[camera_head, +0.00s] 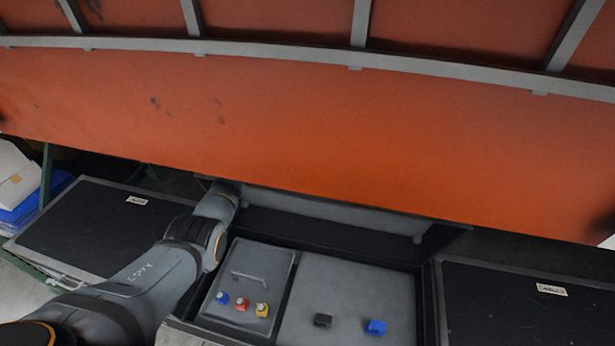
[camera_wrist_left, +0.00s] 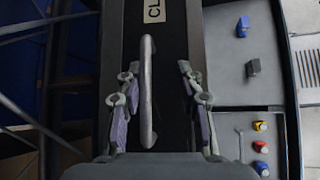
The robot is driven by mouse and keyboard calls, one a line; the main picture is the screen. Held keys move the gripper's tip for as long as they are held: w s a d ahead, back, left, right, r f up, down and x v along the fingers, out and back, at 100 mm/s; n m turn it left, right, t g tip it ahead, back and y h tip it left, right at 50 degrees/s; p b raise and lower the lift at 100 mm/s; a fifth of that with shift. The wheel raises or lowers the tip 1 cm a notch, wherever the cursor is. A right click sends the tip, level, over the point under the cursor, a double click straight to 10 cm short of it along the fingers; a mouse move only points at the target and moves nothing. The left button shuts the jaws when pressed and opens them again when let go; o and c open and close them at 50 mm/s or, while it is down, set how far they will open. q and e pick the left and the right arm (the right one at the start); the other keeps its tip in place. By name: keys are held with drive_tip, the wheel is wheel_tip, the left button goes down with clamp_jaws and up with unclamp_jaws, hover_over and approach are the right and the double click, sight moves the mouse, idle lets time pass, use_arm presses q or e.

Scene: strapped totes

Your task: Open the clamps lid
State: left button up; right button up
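The clamps lid (camera_wrist_left: 172,60) shows in the left wrist view as a dark panel with a partly hidden white label starting "CL". A grey bar handle (camera_wrist_left: 148,90) runs along it. My left gripper (camera_wrist_left: 162,108) is open, with one finger on each side of the handle, which lies nearer the left finger. I cannot tell whether either finger touches it. In the head view my left arm reaches to the back left of the middle tote (camera_head: 428,305), and its fingers are hidden. My right gripper is not in view.
An orange shelf (camera_head: 300,120) hangs low over the back. Black-lidded totes stand at left (camera_head: 90,225) and right (camera_head: 520,310).

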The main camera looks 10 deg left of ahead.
use_arm(q)
drive_tip(key=v, duration=1.2)
drive_tip(key=shift+f, duration=0.1)
